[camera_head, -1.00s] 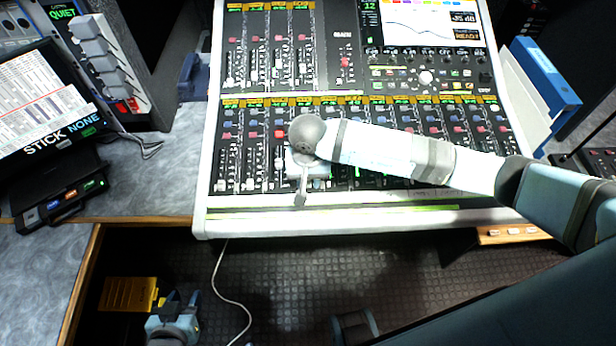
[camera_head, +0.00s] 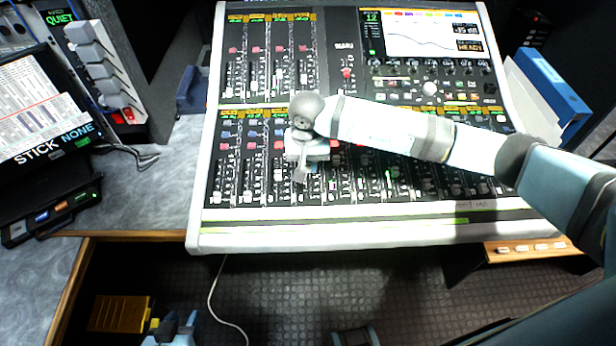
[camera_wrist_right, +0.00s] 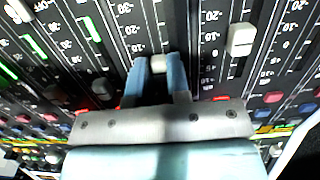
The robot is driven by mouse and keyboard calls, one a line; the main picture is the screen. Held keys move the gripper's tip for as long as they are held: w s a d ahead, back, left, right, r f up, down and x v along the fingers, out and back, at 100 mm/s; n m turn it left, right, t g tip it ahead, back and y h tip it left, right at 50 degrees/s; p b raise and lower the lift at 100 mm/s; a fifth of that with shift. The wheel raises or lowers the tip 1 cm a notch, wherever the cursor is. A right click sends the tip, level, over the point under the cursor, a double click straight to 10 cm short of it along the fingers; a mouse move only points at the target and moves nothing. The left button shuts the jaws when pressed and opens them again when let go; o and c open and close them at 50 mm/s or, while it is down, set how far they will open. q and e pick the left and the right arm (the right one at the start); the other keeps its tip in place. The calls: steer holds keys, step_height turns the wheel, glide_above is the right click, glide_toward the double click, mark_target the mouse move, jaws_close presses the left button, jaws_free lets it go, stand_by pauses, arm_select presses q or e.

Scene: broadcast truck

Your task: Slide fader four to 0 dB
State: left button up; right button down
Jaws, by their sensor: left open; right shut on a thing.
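The mixing console (camera_head: 420,236) fills the middle of the head view, with a lower bank of fader strips. My right gripper (camera_head: 302,170) reaches in over this bank from the right, at about the fourth strip from the left. In the right wrist view, my right gripper (camera_wrist_right: 160,64) is shut on a pale fader cap (camera_wrist_right: 157,65), one finger on each side. I take this cap as fader four; its exact scale mark is hidden by the fingers. My left gripper (camera_head: 174,328) is open and empty, low at the bottom left, away from the console.
A neighbouring white fader cap (camera_wrist_right: 240,39) stands close beside the held one in the right wrist view. A blue binder (camera_head: 550,82) stands right. A yellow box (camera_head: 120,313) is below.

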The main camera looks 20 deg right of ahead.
mark_target(308, 166)
steer(key=c, duration=1.5)
jaws_free()
steer(key=shift+o, duration=0.7)
step_height(308, 166, up, 14)
steer(key=shift+f, duration=0.1)
